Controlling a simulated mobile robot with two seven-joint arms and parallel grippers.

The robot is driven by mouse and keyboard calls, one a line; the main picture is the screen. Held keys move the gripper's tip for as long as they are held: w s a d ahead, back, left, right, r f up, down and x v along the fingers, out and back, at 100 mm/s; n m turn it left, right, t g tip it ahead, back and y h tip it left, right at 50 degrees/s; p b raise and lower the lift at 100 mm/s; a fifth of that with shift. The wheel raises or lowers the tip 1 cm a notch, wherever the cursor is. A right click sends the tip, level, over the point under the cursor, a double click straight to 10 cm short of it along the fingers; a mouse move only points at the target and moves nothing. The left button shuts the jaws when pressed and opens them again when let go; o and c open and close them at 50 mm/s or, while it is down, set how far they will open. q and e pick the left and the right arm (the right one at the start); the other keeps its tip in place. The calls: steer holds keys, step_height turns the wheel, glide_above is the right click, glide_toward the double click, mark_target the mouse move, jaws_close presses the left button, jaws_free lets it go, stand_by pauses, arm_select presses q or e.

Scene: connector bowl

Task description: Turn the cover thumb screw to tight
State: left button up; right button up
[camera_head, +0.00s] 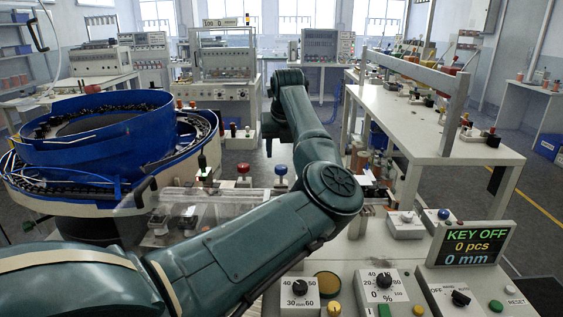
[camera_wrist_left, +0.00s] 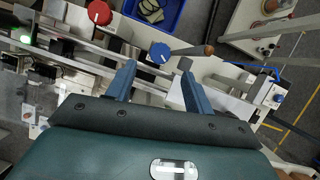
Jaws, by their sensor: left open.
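A red knob (camera_head: 243,170) and a blue knob (camera_head: 281,171) stand at the back edge of the clear cover (camera_head: 225,196) in the head view. I cannot tell for sure which is the cover thumb screw. The left wrist view shows a red knob (camera_wrist_left: 99,12) and a blue knob (camera_wrist_left: 160,53) with a pale mark on top. My left gripper (camera_wrist_left: 158,72) is open and empty, with the blue knob in line between and beyond its fingertips. In the head view my left gripper (camera_head: 268,148) is small, above and behind the knobs. My right gripper is not in view.
A blue bowl feeder (camera_head: 100,145) stands at the left. A control panel (camera_head: 467,245) reading KEY OFF and dial boxes (camera_head: 300,292) are at the front right. A lever with a brown tip (camera_wrist_left: 208,50) lies beside the blue knob. A white bench (camera_head: 430,120) is at the right.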

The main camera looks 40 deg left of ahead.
mark_target(281, 167)
arm_select(q)
steer(key=x, duration=0.5)
steer(key=shift+a+f+p, duration=0.15)
steer(key=shift+f+p, duration=0.05)
steer(key=shift+p, duration=0.2)
steer(key=shift+w+a+f, duration=0.1)
steer(key=shift+w+f, duration=0.05)
steer(key=shift+f, duration=0.25)
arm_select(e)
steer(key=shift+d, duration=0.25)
arm_select(q)
steer(key=c, duration=1)
steer(key=shift+o, duration=0.2)
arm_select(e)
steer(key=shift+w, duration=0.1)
